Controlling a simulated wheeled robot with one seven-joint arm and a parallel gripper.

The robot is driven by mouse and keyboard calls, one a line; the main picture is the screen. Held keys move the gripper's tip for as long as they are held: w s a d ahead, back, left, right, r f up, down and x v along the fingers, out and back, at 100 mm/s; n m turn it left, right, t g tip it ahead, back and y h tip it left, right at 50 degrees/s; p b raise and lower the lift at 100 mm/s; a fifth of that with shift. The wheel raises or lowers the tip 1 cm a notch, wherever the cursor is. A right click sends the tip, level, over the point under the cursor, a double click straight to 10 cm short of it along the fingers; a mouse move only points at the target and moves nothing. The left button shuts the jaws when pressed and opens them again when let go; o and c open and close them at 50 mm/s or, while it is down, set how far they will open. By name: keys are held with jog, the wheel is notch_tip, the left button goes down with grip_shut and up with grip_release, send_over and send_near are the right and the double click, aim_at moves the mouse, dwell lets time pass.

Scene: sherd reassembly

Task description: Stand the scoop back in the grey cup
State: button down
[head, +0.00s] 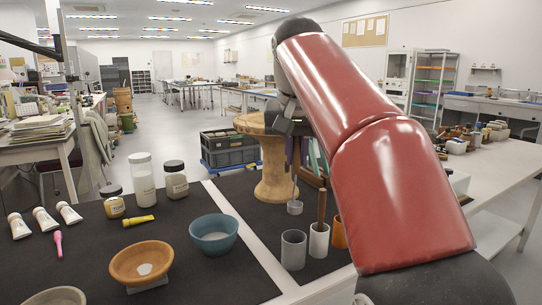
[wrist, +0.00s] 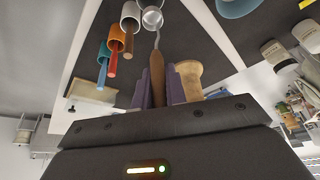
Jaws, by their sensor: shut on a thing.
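The scoop has a brown handle (wrist: 157,75), a thin metal shaft and a round metal bowl (head: 294,207). My gripper (head: 297,153) is shut on the handle, its purple fingers on either side in the wrist view (wrist: 161,88). The scoop hangs nearly upright, bowl down. The grey cup (head: 293,251) stands on the dark mat, with no tool showing in it. The scoop's bowl appears just above its rim in the head view, apart from it; the depth between them is unclear.
Beside the grey cup stand a white cup (head: 318,243) with a brown-handled tool and an orange cup (head: 340,234). A teal cup (wrist: 104,49) also holds a tool. A blue bowl (head: 213,236) and a terracotta bowl (head: 141,263) lie left. A wooden stand (head: 272,172) is behind.

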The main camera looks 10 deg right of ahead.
aim_at(295, 203)
jog(key=shift+f, duration=0.9)
jog(key=shift+f+b, duration=3.55)
jog(key=shift+f, duration=1.35)
jog(key=c, duration=1.3)
grip_release()
jog(key=shift+c, duration=0.2)
jog(key=shift+r, duration=0.1)
jog(key=p+v, duration=0.2)
jog(key=v, duration=0.5)
jog(key=shift+s+r, duration=0.15)
jog(key=shift+r, duration=0.2)
